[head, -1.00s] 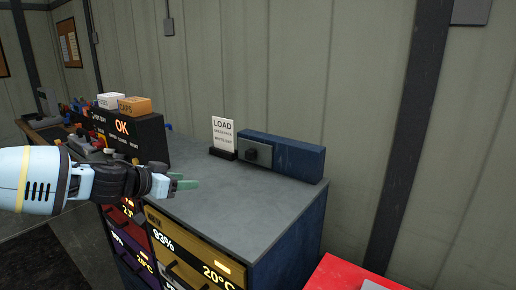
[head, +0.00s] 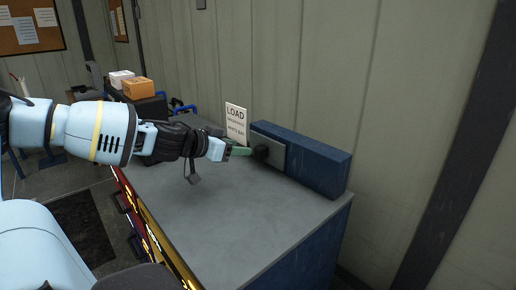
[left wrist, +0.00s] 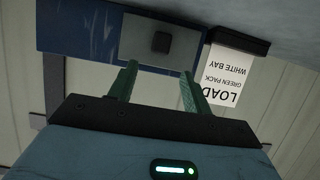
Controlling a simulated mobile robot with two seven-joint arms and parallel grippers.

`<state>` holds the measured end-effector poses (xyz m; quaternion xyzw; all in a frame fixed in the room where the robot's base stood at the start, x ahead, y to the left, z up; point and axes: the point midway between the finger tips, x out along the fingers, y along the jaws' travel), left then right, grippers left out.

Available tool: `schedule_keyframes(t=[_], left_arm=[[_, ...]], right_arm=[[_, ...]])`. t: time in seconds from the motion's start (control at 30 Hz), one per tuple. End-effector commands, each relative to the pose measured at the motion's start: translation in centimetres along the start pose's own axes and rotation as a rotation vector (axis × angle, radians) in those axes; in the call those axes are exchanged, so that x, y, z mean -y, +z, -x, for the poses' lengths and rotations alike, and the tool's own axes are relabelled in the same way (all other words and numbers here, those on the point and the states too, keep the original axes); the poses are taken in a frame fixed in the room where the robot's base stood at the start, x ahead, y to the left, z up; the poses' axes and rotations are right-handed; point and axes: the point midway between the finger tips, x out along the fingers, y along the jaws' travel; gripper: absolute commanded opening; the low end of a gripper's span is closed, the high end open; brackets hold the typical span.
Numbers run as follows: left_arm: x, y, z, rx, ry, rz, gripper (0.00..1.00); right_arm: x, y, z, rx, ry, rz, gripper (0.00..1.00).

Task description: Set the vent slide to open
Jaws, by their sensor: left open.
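The vent slide is a grey plate with a dark knob (head: 262,153) on the front of a blue box (head: 312,158) at the back of the grey cabinet top. In the left wrist view the knob (left wrist: 160,42) sits on the grey plate (left wrist: 183,45), ahead of my fingers and roughly midway between them. My left gripper (head: 240,151) is open, with its green fingertips close to the knob. In the left wrist view the two fingers (left wrist: 157,82) are apart with nothing between them. Whether they touch the plate I cannot tell. My right gripper is not in view.
A white LOAD sign (head: 236,122) stands beside the plate, close to the left gripper. White and orange boxes (head: 138,89) sit on a dark unit behind my arm. The front of the cabinet top (head: 215,220) is clear.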

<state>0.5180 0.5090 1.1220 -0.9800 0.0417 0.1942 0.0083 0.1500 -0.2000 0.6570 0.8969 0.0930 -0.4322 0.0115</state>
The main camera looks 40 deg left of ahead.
Motion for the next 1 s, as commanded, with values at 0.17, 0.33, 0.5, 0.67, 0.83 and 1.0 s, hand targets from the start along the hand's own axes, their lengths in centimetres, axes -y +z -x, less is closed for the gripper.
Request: schedule_keyframes(t=[0.17,0.33,0.5,0.67,0.83,1.0], left_arm=[[0.1,0.6,-1.4,0.009,-0.001,-0.001,0.49],[0.0,0.7,-3.4,0.01,-0.001,-0.002,0.49],[0.0,0.7,-5.4,0.009,0.0,-0.002,0.49],[0.1,0.5,-6.8,0.006,-0.001,-0.002,0.49],[0.0,0.2,-7.6,0.003,0.0,-0.002,0.49],[0.0,0.0,-7.7,0.0,0.0,0.0,0.49]], right_arm=[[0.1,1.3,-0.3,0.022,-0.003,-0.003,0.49],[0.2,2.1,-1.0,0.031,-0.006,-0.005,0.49],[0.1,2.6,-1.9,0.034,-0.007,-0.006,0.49],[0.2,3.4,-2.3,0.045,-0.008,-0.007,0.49],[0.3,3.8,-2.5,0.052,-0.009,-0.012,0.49],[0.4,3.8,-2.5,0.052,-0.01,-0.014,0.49]])
